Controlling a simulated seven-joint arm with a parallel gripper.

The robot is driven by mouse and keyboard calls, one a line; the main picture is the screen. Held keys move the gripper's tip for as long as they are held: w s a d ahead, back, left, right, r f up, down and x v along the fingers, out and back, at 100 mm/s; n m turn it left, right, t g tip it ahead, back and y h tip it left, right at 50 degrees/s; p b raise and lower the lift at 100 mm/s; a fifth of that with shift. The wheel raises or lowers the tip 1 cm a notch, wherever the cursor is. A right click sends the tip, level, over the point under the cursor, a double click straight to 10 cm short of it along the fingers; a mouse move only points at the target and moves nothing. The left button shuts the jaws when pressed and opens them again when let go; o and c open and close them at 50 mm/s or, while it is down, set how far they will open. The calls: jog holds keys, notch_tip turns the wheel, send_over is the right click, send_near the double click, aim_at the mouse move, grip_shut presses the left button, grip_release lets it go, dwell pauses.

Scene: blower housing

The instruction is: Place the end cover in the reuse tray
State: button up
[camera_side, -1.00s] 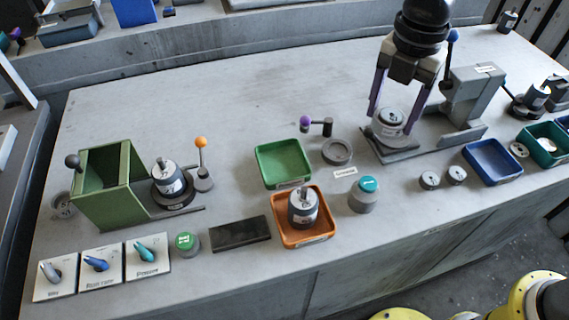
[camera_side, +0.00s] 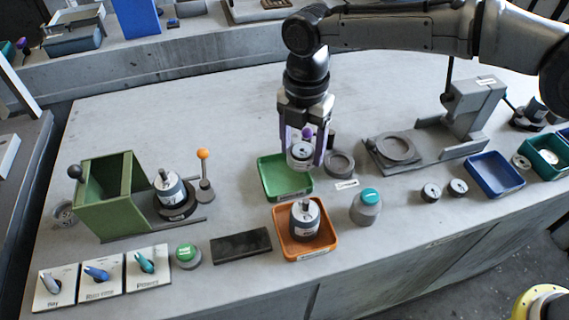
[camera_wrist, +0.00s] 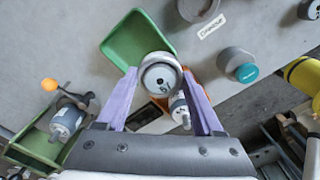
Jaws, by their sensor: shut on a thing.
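My gripper (camera_side: 303,158) points down with its purple fingers shut on a round grey and white part, the end cover (camera_side: 301,152). The held cover also shows between the fingers in the wrist view (camera_wrist: 160,77). It is above the right part of a green tray (camera_side: 272,180), apart from the tray floor as far as I can tell. The green tray (camera_wrist: 124,48) looks empty in the wrist view, lying up and left of the cover. I cannot read a reuse label on any tray.
An orange tray (camera_side: 326,242) with a motor-like part stands just in front. A blue tray (camera_side: 492,183) is at the right, looking empty. A grey press-like fixture (camera_side: 468,110) stands behind it. A teal-capped pot (camera_side: 367,208) is close by, right of the orange tray.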

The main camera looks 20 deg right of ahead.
send_over(284, 178)
notch_tip(284, 178, down, 5)
jog(key=shift+r, duration=0.1)
jog(key=shift+f, duration=1.5)
jog(key=shift+f, duration=0.1)
jog(key=o, duration=1.4)
jog(key=shift+f, duration=0.1)
notch_tip(284, 178, up, 12)
jog(key=shift+r, duration=0.2)
jog(key=shift+d, duration=0.1)
